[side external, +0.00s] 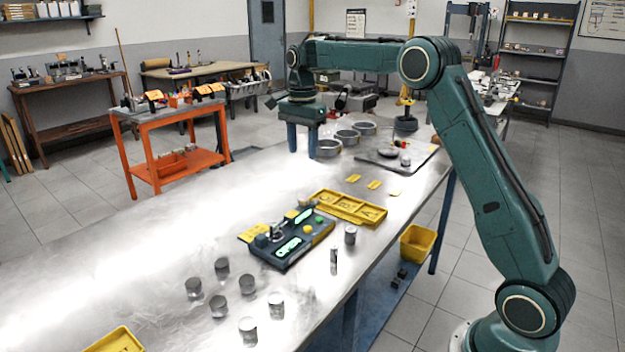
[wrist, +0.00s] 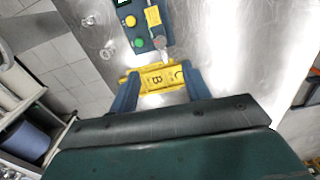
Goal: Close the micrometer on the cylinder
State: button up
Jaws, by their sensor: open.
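A dark gauge station (side external: 290,252) with green displays and yellow and green buttons sits mid-table. A small silver instrument (side external: 277,230), apparently the micrometer, stands on it; its gap is too small to make out, and I cannot tell whether a cylinder is in it. In the wrist view the station (wrist: 139,28) is at the top, with a silver part (wrist: 160,42) at its corner. Metal cylinders stand on the table, one (side external: 350,235) right of the station. My gripper (side external: 304,148) is open and empty, pointing down beyond the station. Its blue fingers (wrist: 161,92) frame the yellow tray in the wrist view.
The yellow lettered tray (side external: 339,211) lies behind the station; it shows in the wrist view (wrist: 152,88). Several cylinders (side external: 222,265) stand at the front. Metal rings (side external: 328,149) and a dark mat (side external: 422,151) are farther back.

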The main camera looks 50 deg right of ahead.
aim_at(303, 198)
notch_tip(303, 198, down, 14)
jog(key=shift+r, duration=0.2)
dwell(0.5)
jog(key=shift+c, duration=0.2)
jog(key=c, duration=1)
